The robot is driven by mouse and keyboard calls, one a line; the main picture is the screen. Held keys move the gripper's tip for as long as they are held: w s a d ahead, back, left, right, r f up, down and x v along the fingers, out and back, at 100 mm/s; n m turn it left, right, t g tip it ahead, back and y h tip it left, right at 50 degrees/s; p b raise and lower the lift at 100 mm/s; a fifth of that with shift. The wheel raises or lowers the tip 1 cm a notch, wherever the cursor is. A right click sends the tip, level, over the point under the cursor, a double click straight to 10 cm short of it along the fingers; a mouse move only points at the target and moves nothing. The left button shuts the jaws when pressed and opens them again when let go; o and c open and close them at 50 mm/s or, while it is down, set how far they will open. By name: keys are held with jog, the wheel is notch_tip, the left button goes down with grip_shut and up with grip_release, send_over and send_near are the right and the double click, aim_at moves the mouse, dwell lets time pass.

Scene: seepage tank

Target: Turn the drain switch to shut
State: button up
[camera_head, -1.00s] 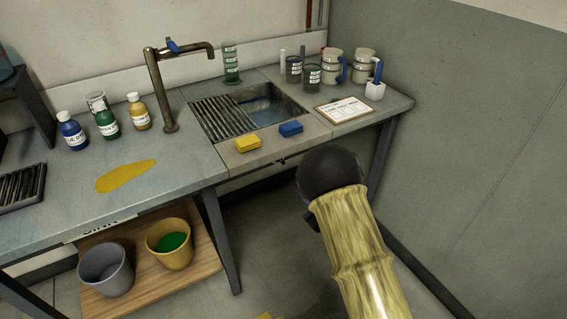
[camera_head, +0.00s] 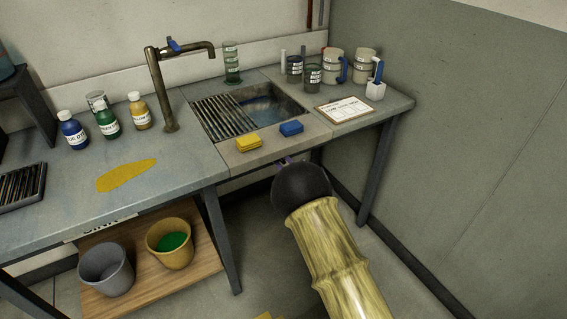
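The sink (camera_head: 243,146) is set in the bench, with a ribbed drainboard on its left and a dark basin (camera_head: 262,108) on its right. A small dark fitting, likely the drain switch (camera_head: 284,161), shows under the sink's front edge, partly covered by my arm. Its setting cannot be read. My arm's dark round end lies just below and in front of this fitting. My gripper is hidden behind that end or too small to make out, so its fingers and any contact with the switch cannot be seen.
A clipboard (camera_head: 345,109), mugs and jars stand to the right and back. A bench leg (camera_head: 378,180) stands right of my arm. Buckets (camera_head: 171,243) sit on the low shelf at left.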

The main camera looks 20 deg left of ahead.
jog(key=shift+w, duration=0.1)
grip_shut()
jog(key=shift+f, duration=0.1)
jog(key=shift+n+b, duration=0.9)
jog(key=shift+n, duration=0.4)
grip_release()
jog(key=shift+d, duration=0.1)
